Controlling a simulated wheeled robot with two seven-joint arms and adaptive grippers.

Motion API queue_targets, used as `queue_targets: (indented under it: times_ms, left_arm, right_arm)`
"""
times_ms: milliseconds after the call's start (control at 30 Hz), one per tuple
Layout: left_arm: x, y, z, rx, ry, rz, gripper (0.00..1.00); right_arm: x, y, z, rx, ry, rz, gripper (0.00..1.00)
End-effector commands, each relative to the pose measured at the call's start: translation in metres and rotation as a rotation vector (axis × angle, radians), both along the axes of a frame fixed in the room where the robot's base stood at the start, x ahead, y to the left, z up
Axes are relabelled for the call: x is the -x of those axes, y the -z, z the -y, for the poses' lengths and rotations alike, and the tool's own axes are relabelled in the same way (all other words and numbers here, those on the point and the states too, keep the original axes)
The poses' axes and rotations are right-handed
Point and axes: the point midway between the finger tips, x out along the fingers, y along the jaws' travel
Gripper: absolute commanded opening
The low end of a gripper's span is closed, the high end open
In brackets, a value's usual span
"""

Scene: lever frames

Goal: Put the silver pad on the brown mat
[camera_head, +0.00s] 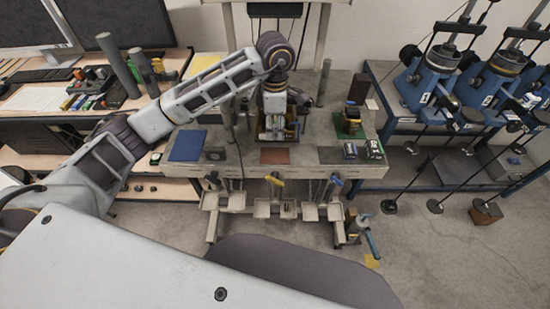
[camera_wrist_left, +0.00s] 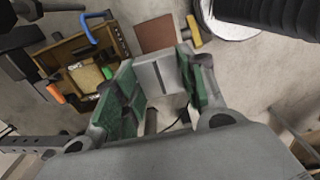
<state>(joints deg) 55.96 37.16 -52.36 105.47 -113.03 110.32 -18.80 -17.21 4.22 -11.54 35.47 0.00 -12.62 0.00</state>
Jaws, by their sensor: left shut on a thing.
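My left gripper (camera_head: 272,134) points down over the middle of the workbench, at the wooden box. In the left wrist view its green-padded fingers (camera_wrist_left: 157,80) are shut on the silver pad (camera_wrist_left: 155,75), a flat light-grey piece between them. In the head view the gripper hides most of the pad. The brown mat (camera_head: 275,156) lies flat and bare near the bench's front edge, just in front of the gripper. It also shows in the left wrist view (camera_wrist_left: 155,34), beyond the pad and apart from it. My right gripper is not in view.
The wooden box (camera_wrist_left: 70,50) holds small parts. A blue mat (camera_head: 187,145) lies to the left and a dark grey mat (camera_head: 331,155) to the right. A yellow-handled lever (camera_head: 274,181) hangs below the front edge.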

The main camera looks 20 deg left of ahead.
Motion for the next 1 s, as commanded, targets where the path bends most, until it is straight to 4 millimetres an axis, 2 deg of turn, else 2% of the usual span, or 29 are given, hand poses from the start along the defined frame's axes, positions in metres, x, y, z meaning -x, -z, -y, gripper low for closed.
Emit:
queue_targets:
  times_ms: [467, 1000]
  left_arm:
    - [0.000, 0.004, 0.000, 0.000, -0.001, -0.001, 0.04]
    - [0.000, 0.058, 0.000, 0.001, 0.000, -0.002, 0.04]
  right_arm:
    - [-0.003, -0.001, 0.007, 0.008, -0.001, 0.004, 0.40]
    - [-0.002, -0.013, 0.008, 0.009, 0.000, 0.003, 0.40]
